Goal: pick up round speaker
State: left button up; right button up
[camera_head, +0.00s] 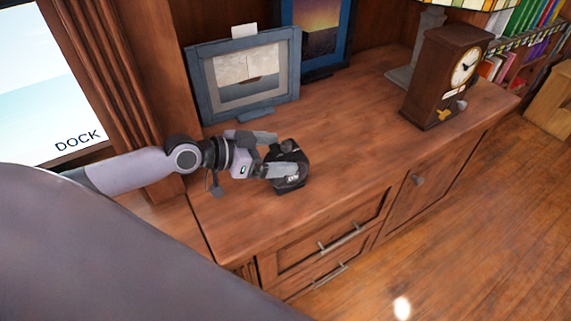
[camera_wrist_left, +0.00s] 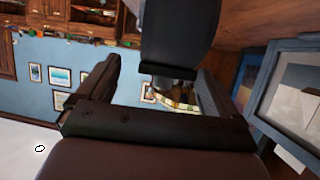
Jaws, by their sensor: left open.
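The round speaker (camera_head: 291,163) is a small black rounded object on the wooden cabinet top in the head view, near the front edge. My left gripper (camera_head: 277,153) comes in from the left and is open, with its fingers at the speaker's left side. One finger overlaps the speaker's front in the picture; I cannot tell whether it touches. In the left wrist view the speaker (camera_wrist_left: 180,30) is a large dark shape at the top, beyond and between the spread fingers (camera_wrist_left: 160,90). My right gripper is not in view.
The wooden cabinet top (camera_head: 350,130) is clear to the right of the speaker. A blue-framed picture (camera_head: 245,75) stands behind my gripper, with another frame (camera_head: 318,35) further back. A wooden clock (camera_head: 440,80) and a lamp base (camera_head: 425,45) stand at the right end.

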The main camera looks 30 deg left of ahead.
aim_at(293, 154)
pick_arm(q)
jog(key=shift+a+f+x, duration=0.1)
jog(key=shift+x, duration=0.8)
jog(key=shift+a+f+x, duration=0.1)
jog(key=shift+f+x, duration=0.05)
jog(key=shift+x, duration=0.8)
jog(key=shift+a+f+x, duration=0.1)
jog(key=shift+a+x, duration=0.05)
jog(key=shift+x, duration=0.75)
jog(key=c, duration=1.3)
